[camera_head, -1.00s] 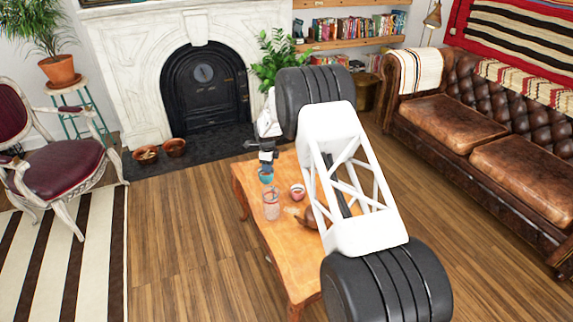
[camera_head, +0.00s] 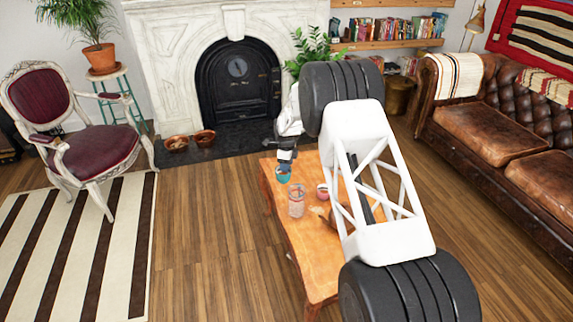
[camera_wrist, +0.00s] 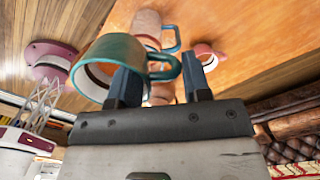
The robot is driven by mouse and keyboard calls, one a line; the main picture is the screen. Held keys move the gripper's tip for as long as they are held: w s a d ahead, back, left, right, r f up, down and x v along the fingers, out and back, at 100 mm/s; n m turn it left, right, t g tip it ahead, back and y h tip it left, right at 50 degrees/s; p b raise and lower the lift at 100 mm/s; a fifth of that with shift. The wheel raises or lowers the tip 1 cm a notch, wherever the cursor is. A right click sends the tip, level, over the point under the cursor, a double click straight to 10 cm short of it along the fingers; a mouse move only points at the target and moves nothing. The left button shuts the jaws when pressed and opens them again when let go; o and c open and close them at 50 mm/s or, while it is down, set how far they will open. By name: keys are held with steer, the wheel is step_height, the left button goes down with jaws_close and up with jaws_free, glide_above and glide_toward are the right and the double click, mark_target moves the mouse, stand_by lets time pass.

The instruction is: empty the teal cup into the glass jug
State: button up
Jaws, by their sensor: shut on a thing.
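The teal cup (camera_head: 283,177) is held over the far left end of the wooden table (camera_head: 318,260). In the wrist view, the teal cup (camera_wrist: 127,48) shows its rim and pale inside, with its handle between my fingers. My gripper (camera_wrist: 160,74) is shut on that handle; in the head view my gripper (camera_head: 284,165) is small above the cup. The clear glass jug (camera_head: 297,204) stands upright on the table, just nearer the camera than the cup. In the wrist view the jug (camera_wrist: 147,24) is partly hidden behind the cup. The cup's tilt and contents cannot be told.
A pink and white cup (camera_head: 322,191) stands right of the jug. A brown object (camera_head: 319,212) lies nearby, partly hidden by my arm. A leather sofa (camera_head: 488,135) stands right, an armchair (camera_head: 85,150) left. Open floor lies left of the table.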

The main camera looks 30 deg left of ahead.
steer(key=shift+d+f+g+y, duration=0.15)
steer(key=shift+f+y, duration=0.25)
steer(key=shift+y, duration=0.55)
steer(key=shift+a+f+g+y, duration=0.1)
steer(key=shift+f+g+y, duration=0.2)
steer(key=shift+y, duration=0.65)
steer(key=y, duration=0.3)
steer(key=d+g+y, duration=0.1)
steer(key=y, duration=0.2)
steer(key=shift+w+d+f+y, duration=0.1)
steer(key=shift+w+d+y, duration=0.1)
steer(key=shift+y, duration=0.1)
steer(key=shift+d+f+y, duration=0.2)
steer(key=shift+d+y, duration=0.1)
steer(key=shift+y, duration=0.4)
stand_by(1.7)
steer(key=shift+d+f+g+y, duration=0.3)
steer(key=shift+f+g+y, duration=0.05)
steer(key=shift+f+y, duration=0.1)
stand_by(1.4)
steer(key=shift+w+d, duration=0.1)
stand_by(0.9)
